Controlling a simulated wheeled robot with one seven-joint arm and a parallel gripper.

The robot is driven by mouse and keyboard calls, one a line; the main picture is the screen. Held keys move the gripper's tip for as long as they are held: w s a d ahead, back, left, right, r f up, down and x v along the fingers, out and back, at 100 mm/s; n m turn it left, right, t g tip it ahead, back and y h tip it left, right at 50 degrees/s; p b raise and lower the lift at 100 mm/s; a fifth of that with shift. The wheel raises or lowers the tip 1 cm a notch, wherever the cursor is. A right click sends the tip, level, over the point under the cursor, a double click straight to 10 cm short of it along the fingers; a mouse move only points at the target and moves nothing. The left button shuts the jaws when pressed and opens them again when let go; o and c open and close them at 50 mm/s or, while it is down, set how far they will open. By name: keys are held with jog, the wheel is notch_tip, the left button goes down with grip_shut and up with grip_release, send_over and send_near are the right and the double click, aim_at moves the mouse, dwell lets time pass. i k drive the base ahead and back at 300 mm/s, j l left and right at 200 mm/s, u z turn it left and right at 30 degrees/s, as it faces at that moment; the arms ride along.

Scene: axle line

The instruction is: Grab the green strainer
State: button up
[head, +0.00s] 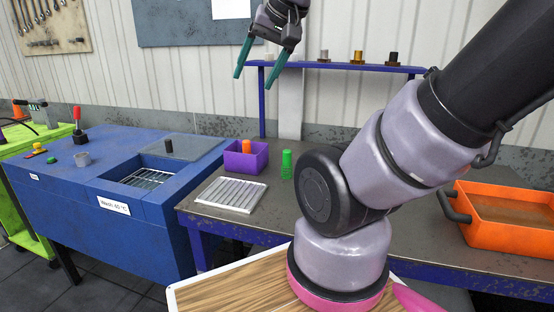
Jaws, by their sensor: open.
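The green strainer (287,164) is a small ribbed green cylinder standing upright on the workbench, just right of the purple box and left of my arm's dark joint. My gripper (255,78) has two teal fingers that point down and are spread apart. It is open and empty. It hangs high, above and to the left of the strainer in the picture, well apart from it.
The purple box (234,163) holds an orange cylinder (246,147). A slatted metal tray (230,194) lies in front. A blue shelf (345,67) with several small fittings stands behind. The blue wash unit (150,208) is left; an orange bin (510,237) is right.

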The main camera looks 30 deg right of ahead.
aim_at(286, 154)
jog(key=i+j+z, duration=0.15)
jog(key=j+z, duration=0.25)
jog(key=i+j+z, duration=0.1)
jog(key=j+z, duration=1)
jog(key=i+j, duration=0.05)
jog(key=j, duration=0.05)
